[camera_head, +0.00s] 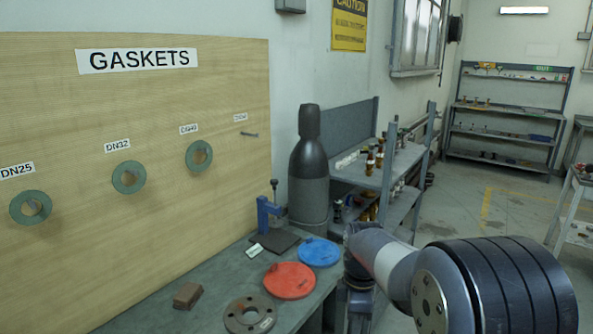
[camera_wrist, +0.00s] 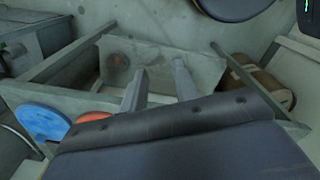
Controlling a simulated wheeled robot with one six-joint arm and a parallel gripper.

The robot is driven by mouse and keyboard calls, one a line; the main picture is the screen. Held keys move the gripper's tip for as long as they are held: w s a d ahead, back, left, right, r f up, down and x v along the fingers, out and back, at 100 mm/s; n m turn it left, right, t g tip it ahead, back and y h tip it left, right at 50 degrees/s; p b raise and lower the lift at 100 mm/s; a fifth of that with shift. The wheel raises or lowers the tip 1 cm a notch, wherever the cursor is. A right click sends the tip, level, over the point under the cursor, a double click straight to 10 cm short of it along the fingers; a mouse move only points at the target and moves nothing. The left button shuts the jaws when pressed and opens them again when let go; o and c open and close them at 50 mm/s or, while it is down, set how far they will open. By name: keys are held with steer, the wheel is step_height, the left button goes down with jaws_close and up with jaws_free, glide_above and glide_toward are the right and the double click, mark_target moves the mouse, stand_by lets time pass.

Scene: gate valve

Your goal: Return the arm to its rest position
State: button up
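My gripper (camera_wrist: 160,78) shows in the wrist view with its two grey fingers apart and nothing between them. It hangs over the lower frame and panel of a bench, clear of the objects in view. In the head view my arm reaches in from the lower right, beside the bench's right end. My gripper cannot be made out there.
The bench (camera_head: 160,318) holds a red disc (camera_head: 289,281), a blue disc (camera_head: 319,252), a flange (camera_head: 250,315) and a blue stand (camera_head: 266,216). A dark cylinder (camera_head: 309,180) and a shelf (camera_head: 368,176) stand behind. Open floor (camera_head: 480,215) lies right.

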steer(key=shift+w+d+f+m, duration=0.1)
steer(key=shift+d+f+m, duration=0.1)
steer(key=shift+f+m, duration=0.65)
steer(key=shift+w+d+f+m, duration=0.15)
steer(key=shift+f+m, duration=0.3)
steer(key=shift+m, duration=0.8)
steer(key=shift+s, duration=0.1)
